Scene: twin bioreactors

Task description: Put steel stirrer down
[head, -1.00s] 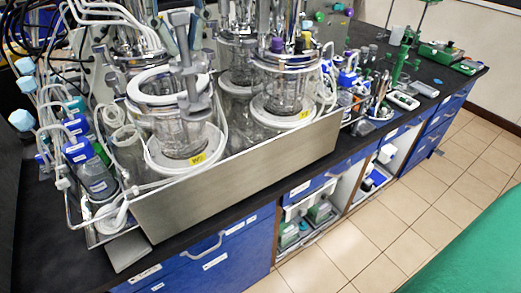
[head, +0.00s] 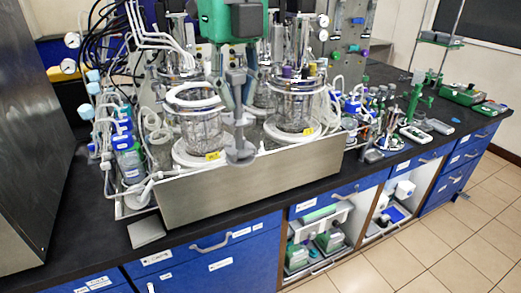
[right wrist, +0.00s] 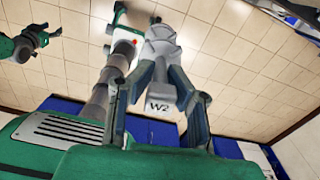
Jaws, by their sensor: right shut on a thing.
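My right gripper (head: 236,70) hangs down from the top of the head view, below its green body. It is shut on the grey steel stirrer (head: 239,125), which hangs upright with a round disc at its lower end. The stirrer shows in front of the gap between the two front glass vessels; I cannot tell its height. In the right wrist view the two fingers (right wrist: 153,95) close on a grey part of the stirrer (right wrist: 162,50) with a "W2" label. A gripper that looks like my left one (right wrist: 38,38) is small at upper left there; its jaw state is unclear.
The left glass vessel (head: 200,130) has a white ring on top. The right vessel (head: 293,105) stands in the same steel tray (head: 255,182). Tubes and bottles (head: 130,160) crowd the left. A bare strip of black bench (head: 95,240) lies at front left.

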